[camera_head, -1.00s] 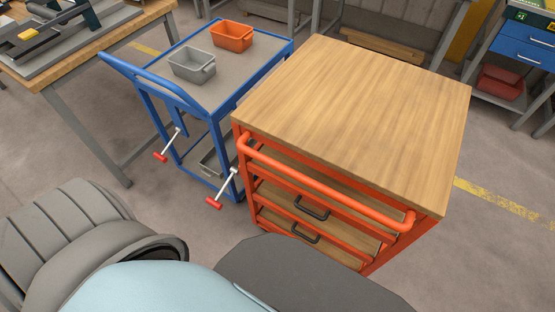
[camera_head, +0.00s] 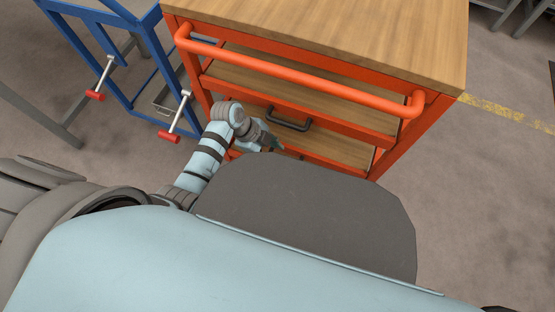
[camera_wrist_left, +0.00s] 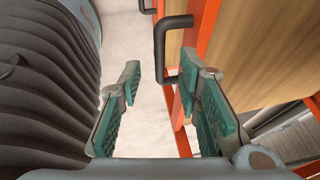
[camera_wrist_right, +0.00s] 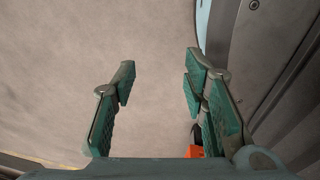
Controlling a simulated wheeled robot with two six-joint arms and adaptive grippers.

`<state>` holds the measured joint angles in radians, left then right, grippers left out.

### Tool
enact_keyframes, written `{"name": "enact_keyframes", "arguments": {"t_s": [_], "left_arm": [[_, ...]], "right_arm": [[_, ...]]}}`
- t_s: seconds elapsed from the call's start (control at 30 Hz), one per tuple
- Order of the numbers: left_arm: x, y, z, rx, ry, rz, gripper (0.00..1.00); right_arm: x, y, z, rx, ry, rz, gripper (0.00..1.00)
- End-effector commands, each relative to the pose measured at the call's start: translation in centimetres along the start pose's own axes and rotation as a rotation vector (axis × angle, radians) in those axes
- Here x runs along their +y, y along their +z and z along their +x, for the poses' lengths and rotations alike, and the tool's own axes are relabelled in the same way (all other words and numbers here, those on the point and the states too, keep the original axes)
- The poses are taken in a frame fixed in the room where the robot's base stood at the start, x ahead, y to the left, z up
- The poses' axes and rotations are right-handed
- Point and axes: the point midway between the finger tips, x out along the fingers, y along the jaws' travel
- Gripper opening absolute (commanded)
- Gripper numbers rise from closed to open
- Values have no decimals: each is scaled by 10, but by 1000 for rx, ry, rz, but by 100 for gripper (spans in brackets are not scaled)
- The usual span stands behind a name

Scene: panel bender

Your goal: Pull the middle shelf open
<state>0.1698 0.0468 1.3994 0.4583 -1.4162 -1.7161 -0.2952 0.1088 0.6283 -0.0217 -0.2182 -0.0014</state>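The red cart (camera_head: 399,146) has a wooden top and wooden shelf fronts. A black handle (camera_head: 288,120) sits on the middle shelf front (camera_head: 335,142) in the head view; the shelf looks shut. A second, lower handle is mostly hidden behind my body. My left gripper (camera_head: 275,143) is in front of the cart, below and left of the middle handle. In the left wrist view my left gripper (camera_wrist_left: 158,88) is open and empty, with a black handle (camera_wrist_left: 161,50) just ahead of its fingertips, not between them. I cannot tell which shelf bears it. My right gripper (camera_wrist_right: 160,82) is open over bare floor.
An orange rail (camera_head: 300,72) runs across the cart front above the shelves. A blue trolley (camera_head: 150,60) stands to the left, with red-ended levers (camera_head: 169,137) sticking out near my left arm. Open floor (camera_head: 480,200) lies right of the cart.

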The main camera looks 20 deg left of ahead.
Motion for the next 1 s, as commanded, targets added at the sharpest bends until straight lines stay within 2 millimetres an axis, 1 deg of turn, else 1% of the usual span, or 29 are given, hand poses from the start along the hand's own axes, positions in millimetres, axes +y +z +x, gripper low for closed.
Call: {"name": "enact_keyframes", "arguments": {"t_s": [0.03, 0.1, 0.17, 0.23, 0.37, 0.47, 0.5, 0.57, 0.6, 0.7, 0.83, 1.0], "left_arm": [[2, 2, 18, 1, 1, -1, 31], [1, 2, 31, 1, 1, 0, 31], [1, 1, 38, 0, 0, 0, 31], [1, 1, 43, -1, 1, 0, 31], [0, 0, 44, -2, 1, 0, 31], [0, 0, 43, -2, 1, 0, 31], [0, 0, 43, -2, 1, -1, 30], [0, 0, 43, -2, 1, -1, 20], [0, 0, 43, -2, 1, -1, 14], [1, 0, 43, -2, 1, -1, 0], [1, 0, 43, -2, 1, -1, 0], [1, 0, 43, -2, 1, -2, 0]], "right_arm": [[1, -1, 13, 4, 4, -5, 40], [3, -3, 20, 7, 8, -8, 40], [5, -7, 23, 13, 11, -7, 40], [6, -16, 24, 30, 13, -5, 40], [8, -25, 23, 46, 15, -4, 40], [8, -25, 22, 47, 15, -3, 40], [8, -25, 22, 46, 15, -3, 40], [8, -24, 22, 44, 14, -3, 40], [7, -22, 22, 42, 14, -3, 40], [4, -16, 22, 33, 10, -3, 40], [-1, -10, 22, 21, 3, 0, 40], [-4, -9, 22, 19, -1, 2, 40]]}}
